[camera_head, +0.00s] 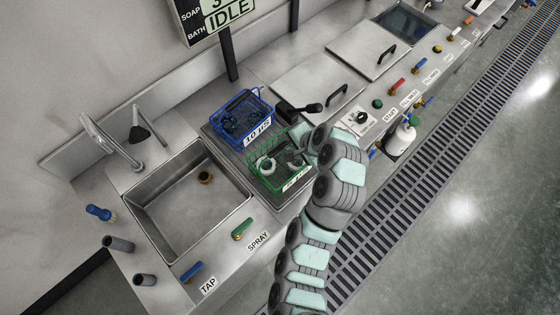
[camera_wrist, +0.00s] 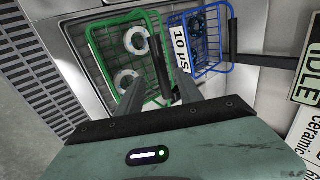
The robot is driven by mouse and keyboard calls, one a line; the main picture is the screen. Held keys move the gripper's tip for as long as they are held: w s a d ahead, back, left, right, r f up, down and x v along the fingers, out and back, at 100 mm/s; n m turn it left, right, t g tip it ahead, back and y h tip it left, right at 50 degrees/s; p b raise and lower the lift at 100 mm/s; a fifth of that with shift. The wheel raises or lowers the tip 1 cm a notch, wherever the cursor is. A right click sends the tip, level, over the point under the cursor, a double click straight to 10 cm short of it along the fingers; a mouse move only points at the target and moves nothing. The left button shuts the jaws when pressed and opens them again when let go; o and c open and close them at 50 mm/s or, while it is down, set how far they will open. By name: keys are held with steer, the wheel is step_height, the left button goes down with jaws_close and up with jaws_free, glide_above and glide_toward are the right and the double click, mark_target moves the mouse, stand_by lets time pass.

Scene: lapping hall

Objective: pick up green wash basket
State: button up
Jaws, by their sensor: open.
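The green wash basket (camera_head: 264,176) sits on the steel bench between the sink and the lids, below the blue basket in the head view. It is green wire mesh and holds pale ring-shaped parts. In the wrist view the green basket (camera_wrist: 106,64) is at upper left, with two rings inside. My gripper (camera_wrist: 156,62) is open, its two dark fingers reaching over the right side of the green basket. I cannot tell whether the fingers touch it. In the head view my arm comes from below and its wrist covers the basket's right end.
A blue wire basket (camera_head: 240,115) labelled 10 µS stands close beside the green one. A steel sink (camera_head: 185,205) with a faucet (camera_head: 110,140) lies to the left. Steel lids with black handles (camera_head: 318,92) and a row of coloured valves lie to the right.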

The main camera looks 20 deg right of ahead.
steer(key=shift+p+x, duration=0.6)
steer(key=shift+x, duration=0.2)
steer(key=p+x, duration=0.1)
steer(key=x, duration=0.5)
steer(key=shift+w+a+f, duration=0.15)
steer(key=shift+w+a, duration=0.05)
steer(key=shift+a, duration=0.1)
jaws_close()
stand_by(0.6)
